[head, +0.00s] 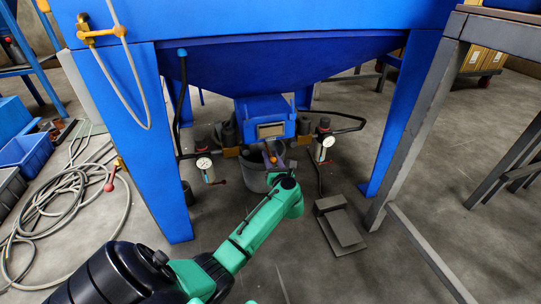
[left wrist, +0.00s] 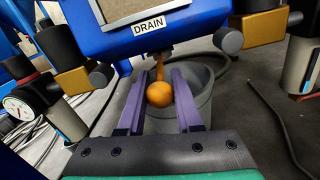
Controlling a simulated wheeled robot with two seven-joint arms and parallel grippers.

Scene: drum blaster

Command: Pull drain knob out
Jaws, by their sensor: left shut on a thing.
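The grey bucket (left wrist: 203,90) stands beneath and behind the knob. My right gripper is not in view.
Pressure gauges (head: 204,164) (head: 327,142) with hoses flank the drain box on both sides. Blue cabinet legs (head: 172,150) stand left and right. A grey foot pedal (head: 340,224) lies on the floor at right. A coiled hose (head: 60,205) lies at left.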

